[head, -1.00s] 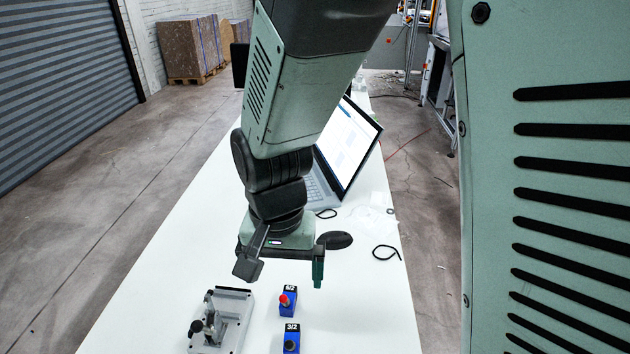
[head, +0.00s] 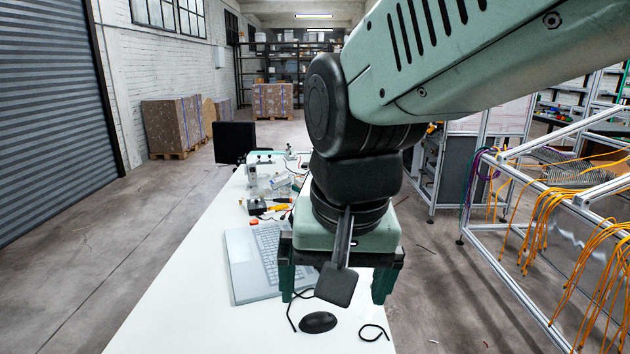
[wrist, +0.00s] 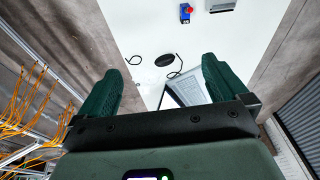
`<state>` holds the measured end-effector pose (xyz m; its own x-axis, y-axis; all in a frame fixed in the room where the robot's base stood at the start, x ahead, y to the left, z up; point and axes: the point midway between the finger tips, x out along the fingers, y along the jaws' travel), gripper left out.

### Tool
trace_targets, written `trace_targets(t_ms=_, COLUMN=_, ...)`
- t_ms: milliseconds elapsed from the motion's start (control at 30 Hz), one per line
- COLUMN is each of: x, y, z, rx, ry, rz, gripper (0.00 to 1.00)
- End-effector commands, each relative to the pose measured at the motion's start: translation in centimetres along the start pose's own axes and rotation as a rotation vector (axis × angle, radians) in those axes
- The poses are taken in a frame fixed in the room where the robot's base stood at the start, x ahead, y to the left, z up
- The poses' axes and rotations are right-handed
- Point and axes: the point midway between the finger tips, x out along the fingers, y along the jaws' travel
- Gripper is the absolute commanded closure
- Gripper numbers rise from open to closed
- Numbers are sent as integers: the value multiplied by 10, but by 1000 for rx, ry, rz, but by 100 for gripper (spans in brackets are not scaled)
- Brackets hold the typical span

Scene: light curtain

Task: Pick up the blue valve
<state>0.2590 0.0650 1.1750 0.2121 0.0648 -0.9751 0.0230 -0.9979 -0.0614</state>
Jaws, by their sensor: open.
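One blue valve (wrist: 185,13) with a red knob shows at the top of the wrist view, on the white table (wrist: 235,40). No blue valve shows in the head view now. My gripper (head: 335,287) is raised over the laptop end of the table. In the wrist view my gripper (wrist: 161,70) has its two green fingers wide apart with nothing between them. The valve lies well beyond the fingertips, apart from them.
A laptop (head: 262,262) is partly hidden behind my gripper. A black mouse (head: 318,322) and black cable loops (head: 374,332) lie nearby. A grey fixture (wrist: 222,4) is beside the valve. A frame with orange cables (head: 545,225) stands right of the table.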

Motion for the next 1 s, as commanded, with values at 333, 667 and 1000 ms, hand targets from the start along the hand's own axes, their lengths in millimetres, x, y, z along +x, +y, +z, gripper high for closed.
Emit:
trace_targets(t_ms=333, x=-51, y=80, z=43, rx=-28, ry=251, rz=50, gripper=0)
trace_targets(t_ms=667, x=-54, y=87, z=50, rx=-39, ry=277, rz=64, gripper=36)
trace_targets(t_ms=1000, x=-48, y=83, z=42, rx=-41, ry=258, rz=55, gripper=36)
